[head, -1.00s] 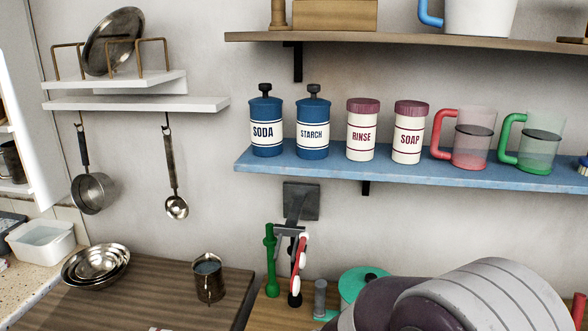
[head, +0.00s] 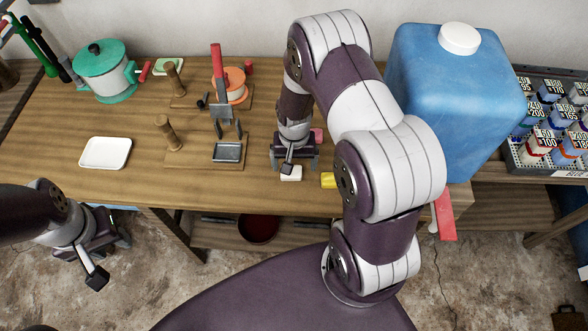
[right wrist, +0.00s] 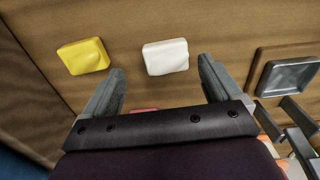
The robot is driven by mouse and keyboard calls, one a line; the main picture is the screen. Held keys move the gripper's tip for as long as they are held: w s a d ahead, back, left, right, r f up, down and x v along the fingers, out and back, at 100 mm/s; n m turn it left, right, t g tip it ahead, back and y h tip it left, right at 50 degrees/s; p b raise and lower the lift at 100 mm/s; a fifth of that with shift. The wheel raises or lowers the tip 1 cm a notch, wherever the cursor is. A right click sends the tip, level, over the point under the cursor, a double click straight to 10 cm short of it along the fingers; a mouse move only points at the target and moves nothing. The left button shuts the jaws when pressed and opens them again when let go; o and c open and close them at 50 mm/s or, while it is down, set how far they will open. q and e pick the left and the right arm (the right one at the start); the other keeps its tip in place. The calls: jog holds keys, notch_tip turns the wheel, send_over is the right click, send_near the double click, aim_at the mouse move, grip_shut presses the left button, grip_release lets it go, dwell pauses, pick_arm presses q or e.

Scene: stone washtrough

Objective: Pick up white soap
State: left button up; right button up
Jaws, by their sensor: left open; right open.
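The white soap (head: 291,174) is a small pale block lying on the wooden bench near its front edge. It also shows in the right wrist view (right wrist: 166,57), flat on the wood, just beyond and between my open fingertips. My right gripper (head: 294,162) is open and empty above the bench at the soap, partly covering it in the head view; its fingers (right wrist: 163,75) stand apart in the wrist view. My left gripper (head: 112,240) is open and off the bench, below its front edge at the left.
A yellow block (head: 328,180) lies close beside the white soap; a pink one (head: 317,135) is behind my right gripper. A metal dish on a wooden board (head: 205,155) stands left of it. A white tray (head: 106,153) lies farther left. A big blue canister (head: 455,95) stands right.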

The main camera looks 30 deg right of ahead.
jog(key=f, duration=0.2)
jog(key=shift+w+a+f, duration=0.2)
jog(key=shift+a+f, duration=0.05)
jog(key=shift+f, duration=0.1)
jog(key=shift+w+a+f, duration=0.2)
jog(key=shift+s+d, duration=0.1)
jog(key=shift+c, duration=0.3)
jog(key=shift+s+d, duration=0.1)
jog(key=c, duration=1)
pick_arm(q)
jog(key=shift+w+a, duration=0.3)
jog(key=shift+a, duration=0.15)
pick_arm(e)
jog(key=shift+c, duration=0.5)
jog(key=shift+r, duration=0.15)
